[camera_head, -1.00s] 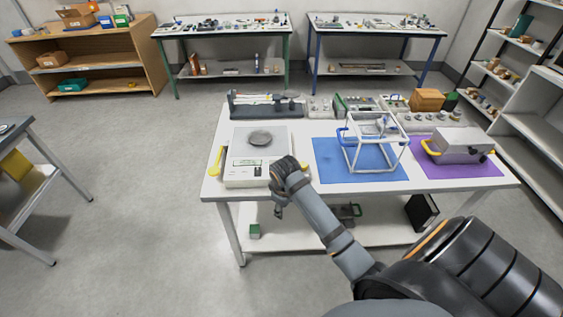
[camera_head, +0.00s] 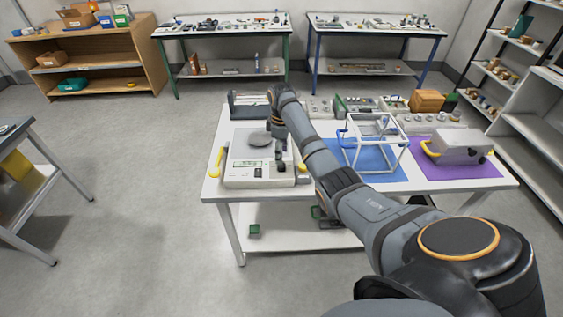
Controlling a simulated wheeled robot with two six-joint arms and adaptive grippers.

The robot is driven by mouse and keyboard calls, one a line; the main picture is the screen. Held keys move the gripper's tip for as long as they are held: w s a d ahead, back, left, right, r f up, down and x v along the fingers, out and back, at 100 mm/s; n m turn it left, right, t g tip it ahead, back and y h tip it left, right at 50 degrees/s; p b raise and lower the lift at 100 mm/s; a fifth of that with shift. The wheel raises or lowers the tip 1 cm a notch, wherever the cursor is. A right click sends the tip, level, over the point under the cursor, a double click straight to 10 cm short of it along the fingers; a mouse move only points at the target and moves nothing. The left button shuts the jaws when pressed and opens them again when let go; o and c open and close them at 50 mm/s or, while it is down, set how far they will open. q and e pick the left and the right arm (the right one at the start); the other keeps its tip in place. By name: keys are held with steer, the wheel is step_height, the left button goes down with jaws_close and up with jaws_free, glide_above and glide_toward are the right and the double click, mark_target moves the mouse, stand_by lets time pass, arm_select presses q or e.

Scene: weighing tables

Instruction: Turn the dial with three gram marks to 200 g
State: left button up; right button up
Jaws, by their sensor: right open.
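My right gripper (camera_head: 282,166) points down over the right front of the balance and is open. It covers part of the panel there; whether it touches is not clear. My left gripper is not in view.
A white-framed cage (camera_head: 348,148) stands on a blue mat (camera_head: 362,174). A grey box (camera_head: 456,146) with a yellow handle stands on a purple mat (camera_head: 460,172). Trays and small items line the table's back edge.

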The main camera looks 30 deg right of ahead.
mark_target(282, 167)
step_height(282, 167, down, 6)
steer(key=shift+r, duration=0.1)
steer(key=shift+c, duration=0.3)
jaws_close()
steer(key=shift+r+m+p, duration=0.25)
steer(key=shift+m+p, duration=0.75)
steer(key=shift+p, duration=0.3)
steer(key=m+p, duration=0.1)
steer(key=m, duration=0.1)
steer(key=shift+m+p, duration=0.3)
steer(key=shift+p, duration=0.1)
steer(key=m+p, duration=0.1)
steer(key=m, duration=0.2)
steer(key=shift+m+p, duration=0.3)
steer(key=shift+f+m+p, duration=0.15)
steer(key=shift+m+p, duration=0.3)
steer(key=shift+m, duration=1.45)
